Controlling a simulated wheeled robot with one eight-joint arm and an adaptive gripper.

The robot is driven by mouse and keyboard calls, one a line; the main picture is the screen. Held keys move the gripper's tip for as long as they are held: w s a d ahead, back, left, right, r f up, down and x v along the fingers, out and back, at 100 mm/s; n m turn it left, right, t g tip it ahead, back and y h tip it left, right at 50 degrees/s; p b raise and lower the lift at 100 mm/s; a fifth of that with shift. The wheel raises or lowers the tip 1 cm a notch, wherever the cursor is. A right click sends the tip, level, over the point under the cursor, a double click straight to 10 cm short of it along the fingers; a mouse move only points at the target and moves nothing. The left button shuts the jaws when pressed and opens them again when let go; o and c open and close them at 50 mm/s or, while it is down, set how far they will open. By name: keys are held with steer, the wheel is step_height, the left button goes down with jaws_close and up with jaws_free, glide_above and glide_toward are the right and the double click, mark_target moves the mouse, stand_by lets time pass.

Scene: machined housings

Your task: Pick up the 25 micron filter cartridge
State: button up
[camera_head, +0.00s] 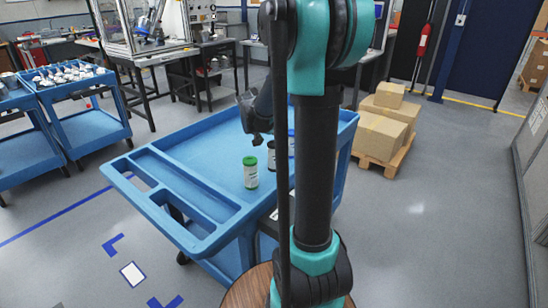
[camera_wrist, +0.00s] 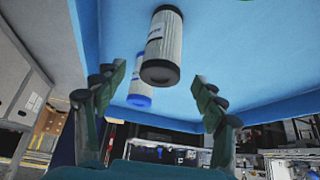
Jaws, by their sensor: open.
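Filter cartridges stand on the blue cart. One with a green cap (camera_head: 250,172) is nearest in the head view. One with black ends (camera_head: 271,156) is behind it, partly hidden by my arm. A blue-ended one (camera_head: 291,145) is mostly hidden. In the wrist view the black-ended cartridge (camera_wrist: 163,45) is large, and the blue-ended one (camera_wrist: 139,91) is beyond it. I cannot read which is 25 micron. My gripper (camera_head: 257,138) is open and empty above the cart; in the wrist view its fingers (camera_wrist: 158,88) are spread, with the black-ended cartridge ahead between them, apart from both.
The blue cart (camera_head: 205,158) has a raised rim and front trays; its top left of the cartridges is bare. Cardboard boxes (camera_head: 381,134) sit on a pallet to the right. Another blue cart (camera_head: 85,128) with small parts stands at left. Floor at right is clear.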

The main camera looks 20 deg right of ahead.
mark_target(273, 144)
steer(key=x, duration=0.3)
steer(key=shift+w+d+f, duration=0.15)
steer(key=shift+w+d, duration=0.1)
steer(key=shift+w, duration=0.15)
steer(key=shift+x, duration=0.75)
steer(key=c, duration=1.5)
